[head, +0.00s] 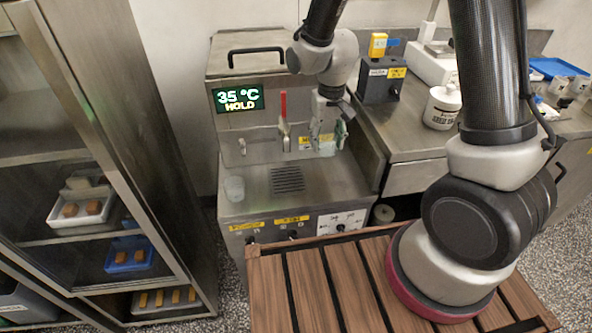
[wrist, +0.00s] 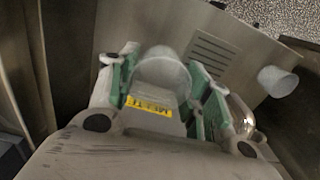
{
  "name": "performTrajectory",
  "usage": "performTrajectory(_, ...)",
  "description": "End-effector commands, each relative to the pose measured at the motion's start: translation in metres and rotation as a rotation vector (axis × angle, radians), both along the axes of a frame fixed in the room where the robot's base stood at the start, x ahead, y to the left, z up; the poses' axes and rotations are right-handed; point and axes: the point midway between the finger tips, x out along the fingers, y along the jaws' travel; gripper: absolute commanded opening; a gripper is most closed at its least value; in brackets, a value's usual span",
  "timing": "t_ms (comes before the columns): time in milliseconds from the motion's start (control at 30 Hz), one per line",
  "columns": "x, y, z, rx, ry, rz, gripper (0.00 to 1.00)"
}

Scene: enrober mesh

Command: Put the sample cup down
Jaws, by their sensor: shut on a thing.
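My gripper (head: 325,136) is shut on a translucent sample cup (wrist: 163,68). In the wrist view, the green-padded fingers stand on both sides of the cup (wrist: 165,95). In the head view, the gripper is in front of the steel machine's front panel, above the right part of its steel shelf (head: 330,182), and the held cup (head: 327,149) is partly hidden by the fingers. A gap to the shelf seems to show below it. Whether the cup holds anything is unclear.
A second translucent cup (head: 234,188) stands at the shelf's left end. A slotted drain grate (head: 287,179) lies mid-shelf. A red-handled tap (head: 284,118) is just left of my gripper. The display (head: 238,99) reads 35 °C HOLD. A counter with a white jar (head: 441,107) is right.

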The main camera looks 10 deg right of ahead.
Motion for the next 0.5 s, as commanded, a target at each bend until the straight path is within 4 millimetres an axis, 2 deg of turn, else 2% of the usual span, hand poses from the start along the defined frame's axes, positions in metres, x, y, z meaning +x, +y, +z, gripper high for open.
performTrajectory(133, -0.002, -0.001, -0.007, -0.001, 0.003, -0.042, 0.31)
performTrajectory(300, -0.003, -0.001, -0.039, -0.002, 0.006, -0.054, 0.31)
performTrajectory(500, -0.002, -0.001, -0.062, -0.001, 0.003, -0.053, 0.31)
